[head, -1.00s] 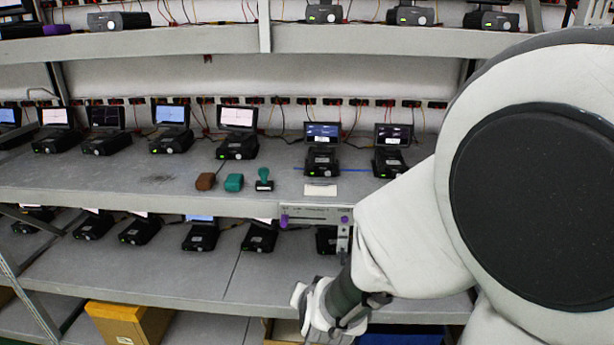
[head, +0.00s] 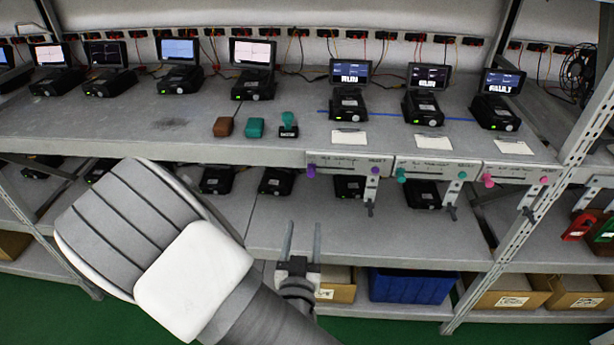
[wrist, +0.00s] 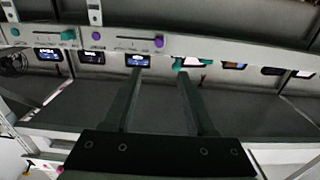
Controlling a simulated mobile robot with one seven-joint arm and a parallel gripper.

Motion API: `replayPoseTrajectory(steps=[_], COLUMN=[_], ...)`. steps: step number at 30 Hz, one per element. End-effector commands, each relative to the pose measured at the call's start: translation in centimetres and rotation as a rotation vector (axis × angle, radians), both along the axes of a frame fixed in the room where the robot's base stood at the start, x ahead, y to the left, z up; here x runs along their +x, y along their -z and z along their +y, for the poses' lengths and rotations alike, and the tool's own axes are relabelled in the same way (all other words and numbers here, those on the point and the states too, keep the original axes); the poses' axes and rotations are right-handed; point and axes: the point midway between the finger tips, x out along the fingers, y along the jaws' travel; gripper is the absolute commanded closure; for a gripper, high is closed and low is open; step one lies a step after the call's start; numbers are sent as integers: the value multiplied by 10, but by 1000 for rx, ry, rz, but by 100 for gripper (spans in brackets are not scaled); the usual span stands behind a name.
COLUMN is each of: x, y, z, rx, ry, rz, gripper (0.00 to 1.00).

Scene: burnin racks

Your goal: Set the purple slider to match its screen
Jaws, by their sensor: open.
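The purple slider knob (head: 311,171) sits at the left end of a pale panel (head: 345,160) on the shelf's front edge. In the upside-down wrist view, the purple slider knob (wrist: 159,41) is at the right end of its panel, with a second purple knob (wrist: 96,36) at the other end. The screen (head: 350,71) above the panel seems to read RUN. My gripper (head: 302,232) is open and empty, below and in front of the panel, touching nothing. Its two fingers also show in the wrist view (wrist: 160,78).
A teal-knobbed panel (head: 436,166) and a pink-knobbed panel (head: 520,173) are to the right, with grey handles hanging below. Their screens seem to read RUN and FAULT. Brown and teal blocks (head: 254,127) and a stamp (head: 288,125) stand on the shelf. A rack post (head: 540,200) rises at right.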

Motion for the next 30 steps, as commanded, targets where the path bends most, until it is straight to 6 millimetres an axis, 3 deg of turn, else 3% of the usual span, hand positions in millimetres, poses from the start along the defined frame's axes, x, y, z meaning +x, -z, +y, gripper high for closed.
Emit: replayPoseTrajectory(steps=[9,24,30], x=[29,55,100], y=[5,5,-1], z=[-2,-2,-5], rx=[6,6,1], ry=[3,2,6], rz=[-1,0,1], gripper=[44,44,44])
